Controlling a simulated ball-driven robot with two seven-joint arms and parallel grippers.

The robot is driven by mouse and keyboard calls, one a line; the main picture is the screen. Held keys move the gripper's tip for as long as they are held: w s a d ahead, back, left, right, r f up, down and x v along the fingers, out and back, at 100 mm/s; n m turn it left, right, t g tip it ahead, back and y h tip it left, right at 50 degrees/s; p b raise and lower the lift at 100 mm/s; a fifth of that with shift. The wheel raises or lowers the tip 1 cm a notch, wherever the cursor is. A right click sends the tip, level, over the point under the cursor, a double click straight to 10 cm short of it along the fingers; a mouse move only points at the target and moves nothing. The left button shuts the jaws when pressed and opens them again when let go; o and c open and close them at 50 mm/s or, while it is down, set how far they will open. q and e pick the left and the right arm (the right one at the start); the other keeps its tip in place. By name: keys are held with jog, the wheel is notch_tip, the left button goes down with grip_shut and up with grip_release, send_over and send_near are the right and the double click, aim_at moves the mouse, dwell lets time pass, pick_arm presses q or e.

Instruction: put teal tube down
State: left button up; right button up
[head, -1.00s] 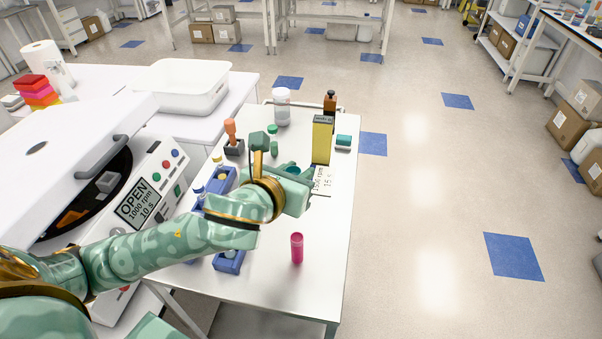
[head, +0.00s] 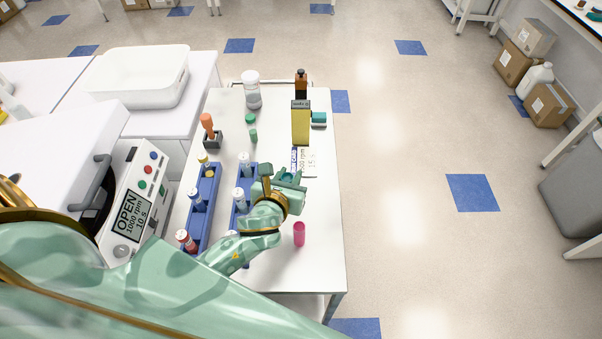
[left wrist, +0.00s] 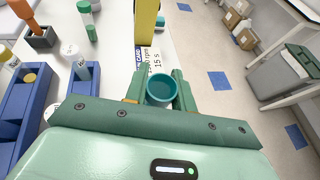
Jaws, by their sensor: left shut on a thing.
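The teal tube (left wrist: 161,92) shows in the left wrist view as an open round mouth, seen from above, between my left gripper's two fingers. My left gripper (head: 288,178) is shut on it over the right part of the white table, beside the printed card (head: 308,160). My left fingers (left wrist: 160,97) also show in the wrist view. The tube's lower part is hidden, so I cannot tell whether it touches the table. My right gripper is not in view.
Blue racks (head: 205,215) with capped tubes stand left of my gripper. A pink tube (head: 299,234) stands nearer on the table (head: 315,265). A yellow box (head: 300,124), brown bottle (head: 301,85) and white jar (head: 252,92) stand farther back. The open centrifuge (head: 135,205) is at left.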

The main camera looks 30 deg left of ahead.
pick_arm(q)
jog(key=shift+w+a+f+b, duration=0.1)
jog(key=shift+w+f+b, duration=0.7)
jog(key=shift+w+f, duration=0.65)
jog(key=shift+w+d+f+b, duration=0.1)
jog(key=shift+w+f+b, duration=0.8)
jog(key=shift+f, duration=1)
jog(key=shift+w+a+f+b, duration=0.1)
jog(key=shift+w+f+b, duration=0.55)
jog(key=shift+w+f, duration=0.9)
jog(key=shift+s+f, duration=0.15)
jog(key=shift+s, duration=0.05)
